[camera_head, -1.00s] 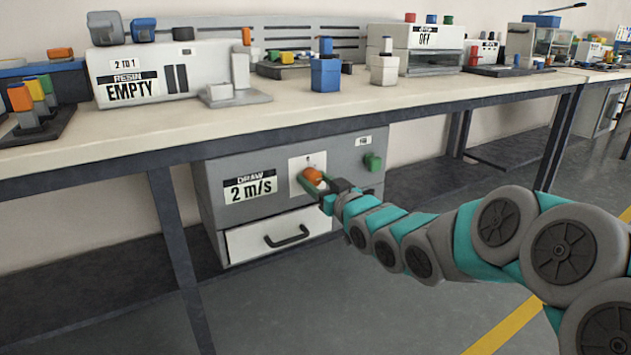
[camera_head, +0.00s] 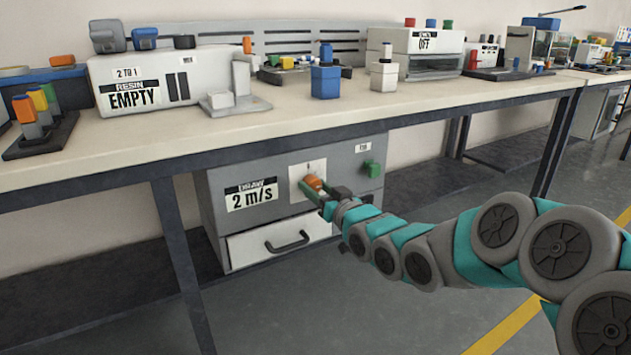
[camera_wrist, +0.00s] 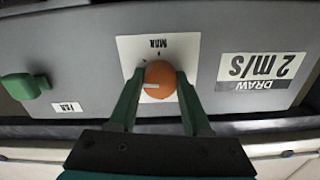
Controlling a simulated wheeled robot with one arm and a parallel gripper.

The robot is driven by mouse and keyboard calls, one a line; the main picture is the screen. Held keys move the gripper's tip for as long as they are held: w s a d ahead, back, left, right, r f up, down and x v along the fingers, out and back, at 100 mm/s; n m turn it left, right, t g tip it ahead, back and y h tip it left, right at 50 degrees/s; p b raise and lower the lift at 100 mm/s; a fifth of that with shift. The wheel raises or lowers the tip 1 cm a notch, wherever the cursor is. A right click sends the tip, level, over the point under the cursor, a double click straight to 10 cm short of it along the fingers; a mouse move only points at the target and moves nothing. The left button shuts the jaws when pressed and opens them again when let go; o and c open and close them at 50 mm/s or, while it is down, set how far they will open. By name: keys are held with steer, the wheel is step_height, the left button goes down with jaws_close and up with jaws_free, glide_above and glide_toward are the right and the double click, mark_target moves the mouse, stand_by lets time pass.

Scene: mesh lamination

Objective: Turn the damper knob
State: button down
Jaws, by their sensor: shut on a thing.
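The damper knob (camera_head: 313,183) is round and orange, set on a white plate on the front of the grey cabinet under the bench. In the wrist view the knob (camera_wrist: 159,79) sits between my gripper's two green fingers, with a pale mark on its left side. The plate (camera_wrist: 190,50) carries a label and small marks, upside down in this view. My gripper (camera_head: 318,191) is shut on the knob; in the wrist view its fingers (camera_wrist: 157,92) touch both sides. The cabinet's display (camera_head: 251,195) reads "DRAW 2 m/s".
A green switch (camera_head: 371,169) with a small label is right of the knob on the cabinet. A white drawer (camera_head: 280,243) with a black handle is below. The bench top (camera_head: 180,133) overhangs the cabinet, and a dark leg (camera_head: 180,255) stands at front left. Floor in front is clear.

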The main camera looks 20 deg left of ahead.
steer(key=shift+m+p, duration=1.85)
steer(key=shift+m, duration=0.15)
steer(key=shift+c, duration=1.7)
jaws_free()
steer(key=v, duration=0.8)
